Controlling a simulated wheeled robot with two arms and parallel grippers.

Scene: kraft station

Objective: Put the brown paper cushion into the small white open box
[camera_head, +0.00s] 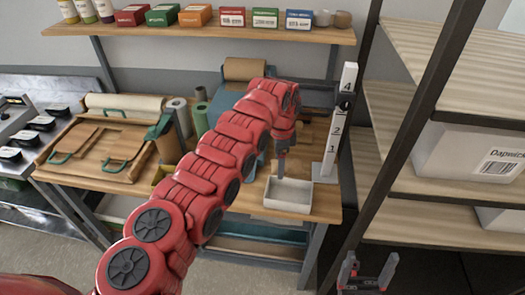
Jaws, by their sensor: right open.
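The small white open box (288,204) stands near the front right of the wooden workbench. My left arm reaches across from the lower left, and my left gripper (281,174) points down at the box's rear edge. It is too small to tell whether its fingers are apart or hold anything. My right gripper (367,272) is low at the bottom right, in front of the bench, open and empty with its fingers up. I cannot make out the brown paper cushion; my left arm hides part of the bench.
A white numbered post (337,135) stands right of the box. A brown paper roll (243,69) sits on a blue machine at the back. A dark-framed shelf with cartons (465,148) stands at the right.

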